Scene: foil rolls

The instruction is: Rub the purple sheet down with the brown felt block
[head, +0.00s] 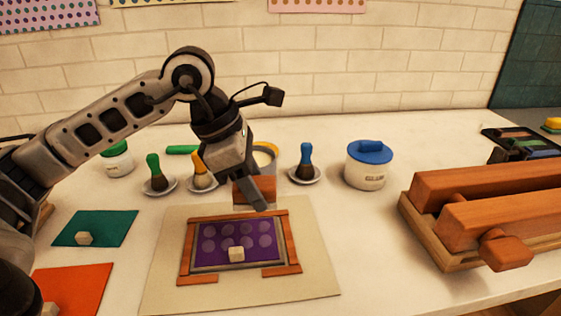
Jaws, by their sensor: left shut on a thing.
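The purple sheet (222,242) with round lighter spots lies inside a brown-edged frame (185,252) on a beige board (165,285). My left gripper (251,195) is shut on the brown felt block (240,191), just beyond the frame's far edge. The block appears above the board, and a finger hides part of it. I cannot tell the exact gap below it. My right gripper is out of view.
Brushes on saucers (159,184), a tin (264,158) and a blue-lidded jar (369,168) stand behind. A teal sheet (105,226) and an orange sheet (80,283) lie left. A wooden tray (428,238) with thick brown bars is at right.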

